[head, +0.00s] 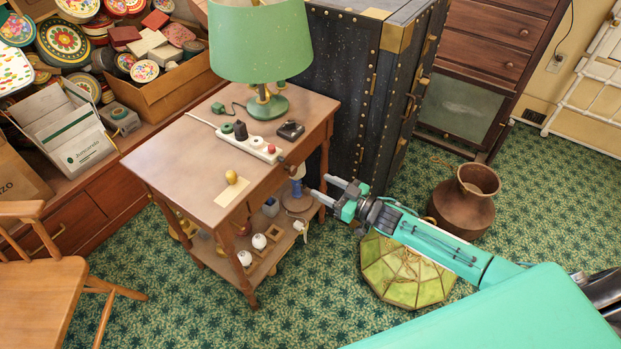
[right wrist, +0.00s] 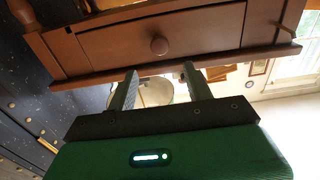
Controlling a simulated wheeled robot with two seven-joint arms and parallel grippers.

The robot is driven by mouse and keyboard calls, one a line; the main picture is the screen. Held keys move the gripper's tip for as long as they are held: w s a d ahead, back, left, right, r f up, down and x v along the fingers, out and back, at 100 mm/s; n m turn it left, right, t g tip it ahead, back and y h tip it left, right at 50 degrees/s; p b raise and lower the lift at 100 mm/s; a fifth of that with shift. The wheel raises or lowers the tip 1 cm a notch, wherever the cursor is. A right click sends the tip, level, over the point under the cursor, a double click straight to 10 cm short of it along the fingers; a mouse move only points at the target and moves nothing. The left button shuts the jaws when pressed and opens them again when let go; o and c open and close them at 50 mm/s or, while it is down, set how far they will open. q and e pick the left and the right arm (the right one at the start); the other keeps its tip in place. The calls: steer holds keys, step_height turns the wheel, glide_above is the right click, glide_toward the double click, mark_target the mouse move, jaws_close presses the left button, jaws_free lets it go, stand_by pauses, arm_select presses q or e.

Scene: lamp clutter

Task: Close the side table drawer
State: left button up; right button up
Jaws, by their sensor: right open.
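The wooden side table (head: 185,165) stands left of centre in the head view. Its drawer front faces right; the round knob (head: 288,168) shows just past the tabletop edge. In the right wrist view the drawer front (right wrist: 205,32) and its knob (right wrist: 159,46) fill the upper part. The drawer looks nearly flush with the frame; I cannot tell whether a small gap remains. My right gripper (head: 320,186) is open and empty beside the table's right side. In the right wrist view its fingers (right wrist: 158,73) point toward the table, below the knob in the picture, apparently not touching. My left gripper is not in view.
A green lamp (head: 262,45) and a power strip (head: 250,144) are on the tabletop. Lamp parts fill the lower shelf. A dark trunk (head: 345,95) stands behind. A stained-glass shade (head: 405,275) and a brown pot (head: 462,205) are on the carpet near my right arm.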

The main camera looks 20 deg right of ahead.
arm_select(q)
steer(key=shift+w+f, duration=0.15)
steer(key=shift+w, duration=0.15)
arm_select(e)
steer(key=v, duration=0.4)
steer(key=shift+s+d, duration=0.25)
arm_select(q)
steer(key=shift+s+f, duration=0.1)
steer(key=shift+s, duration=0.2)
